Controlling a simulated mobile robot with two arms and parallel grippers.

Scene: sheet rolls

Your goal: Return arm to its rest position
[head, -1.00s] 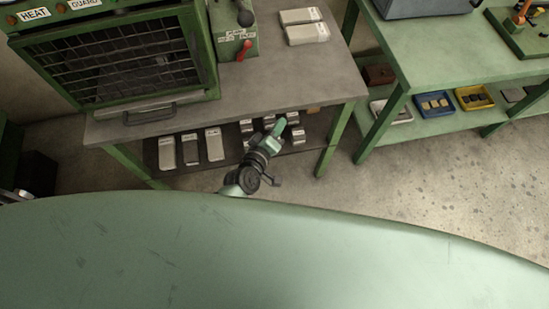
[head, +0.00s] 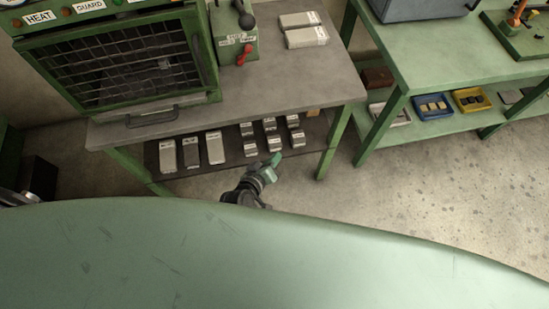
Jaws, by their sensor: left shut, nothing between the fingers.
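My left gripper (head: 272,163) shows in the head view just beyond the edge of my pale green body. It is dark with green fingers, shut and empty, and points up and to the right. It appears in front of the front edge of the grey bench's lower shelf (head: 228,171), apart from the blocks there. Most of its arm is hidden behind my body. My right gripper does not show.
The grey-topped bench (head: 270,75) carries a caged heater (head: 125,65), a lever box (head: 236,45) and two pale blocks (head: 302,30). Several metal blocks (head: 215,148) lie on its lower shelf. A green bench (head: 440,50) stands right. The floor (head: 430,185) at right is clear.

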